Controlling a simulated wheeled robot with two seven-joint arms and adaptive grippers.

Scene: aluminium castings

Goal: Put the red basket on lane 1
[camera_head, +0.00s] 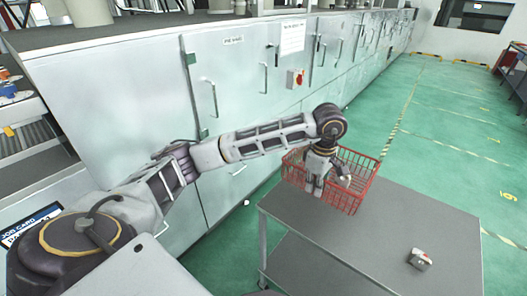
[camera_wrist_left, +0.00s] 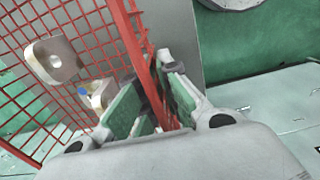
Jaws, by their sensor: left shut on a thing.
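The red wire basket (camera_head: 349,196) is at the back edge of the grey table in the head view. My left gripper (camera_head: 318,182) reaches into it from above and is at its near left side. In the left wrist view the two green-padded fingers (camera_wrist_left: 152,112) are shut on a red bar of the basket (camera_wrist_left: 128,42). Light metal castings (camera_wrist_left: 55,60) show through the mesh there, one with a blue spot. In the head view a small pale part shows inside the basket. Whether the basket touches the table is unclear. Lane 1 cannot be made out. My right gripper is not in view.
A long pale cabinet row (camera_head: 240,80) stands behind. A roller rack (camera_head: 25,140) is at far left. Green floor is open at right.

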